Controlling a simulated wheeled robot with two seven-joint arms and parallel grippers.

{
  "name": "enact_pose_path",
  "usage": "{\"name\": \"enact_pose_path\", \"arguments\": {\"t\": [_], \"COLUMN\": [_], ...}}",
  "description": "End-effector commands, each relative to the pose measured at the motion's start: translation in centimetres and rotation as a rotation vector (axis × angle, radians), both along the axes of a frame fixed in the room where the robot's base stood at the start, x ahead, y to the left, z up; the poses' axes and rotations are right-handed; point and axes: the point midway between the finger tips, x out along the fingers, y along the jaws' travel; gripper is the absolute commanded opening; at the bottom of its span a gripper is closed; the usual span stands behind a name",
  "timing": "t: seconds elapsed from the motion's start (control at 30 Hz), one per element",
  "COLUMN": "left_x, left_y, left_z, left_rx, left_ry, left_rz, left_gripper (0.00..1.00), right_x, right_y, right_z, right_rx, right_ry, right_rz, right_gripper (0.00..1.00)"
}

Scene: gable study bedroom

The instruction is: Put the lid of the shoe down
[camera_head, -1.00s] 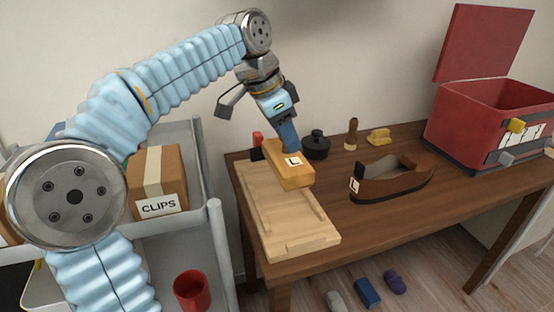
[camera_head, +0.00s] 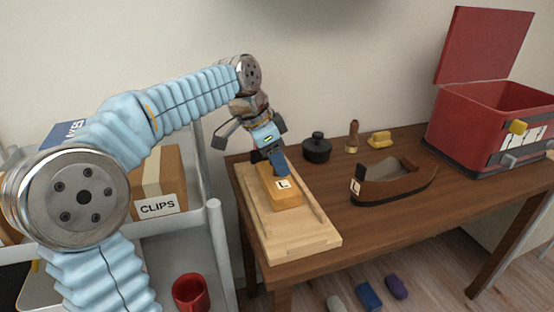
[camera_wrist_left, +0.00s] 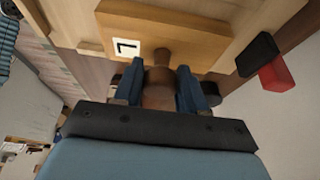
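A light-brown wooden block (camera_head: 286,199) with a white L tag lies over the pale wooden board (camera_head: 297,246) at the table's left. In the wrist view the block (camera_wrist_left: 190,43) has a round brown knob (camera_wrist_left: 158,78). My left gripper (camera_head: 281,172) is above the block with its blue fingers around this knob, shut on it. The block appears to rest on the board, though its underside is hidden. A dark-brown, hollow, shoe-shaped piece (camera_head: 405,192), open on top and also tagged L, stands to the right on the table. My right gripper is not in view.
A black pot (camera_head: 316,150), a brown-handled tool (camera_head: 352,136) and a yellow piece (camera_head: 380,139) stand behind. A red box (camera_head: 480,136) with raised lid is at right. A grey cart with a CLIPS box (camera_head: 157,184) stands left. Bare tabletop lies between board and shoe-shaped piece.

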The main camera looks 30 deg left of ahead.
Motion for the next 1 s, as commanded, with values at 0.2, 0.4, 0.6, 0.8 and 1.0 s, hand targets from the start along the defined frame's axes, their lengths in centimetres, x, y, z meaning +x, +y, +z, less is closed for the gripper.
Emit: {"name": "enact_pose_path", "arguments": {"t": [0.2,0.4,0.6,0.8,1.0], "left_x": [0.0,0.0,-0.7,-2.0,-3.0], "left_y": [0.0,0.0,0.6,1.8,2.6], "left_z": [0.0,0.2,2.7,7.2,10.4], "left_rx": [0.0,0.0,0.0,0.0,0.001], "left_ry": [0.0,0.0,-0.003,-0.003,-0.001], "left_rz": [0.0,0.0,0.001,0.001,0.0], "left_gripper": [0.61,0.61,0.61,0.61,0.61], "right_x": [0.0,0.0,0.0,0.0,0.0], "right_y": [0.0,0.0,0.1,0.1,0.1], "right_z": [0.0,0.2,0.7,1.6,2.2], "right_rx": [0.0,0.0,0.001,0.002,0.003], "right_ry": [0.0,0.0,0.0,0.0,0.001], "right_rz": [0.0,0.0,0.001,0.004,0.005], "right_gripper": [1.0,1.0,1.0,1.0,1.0]}}
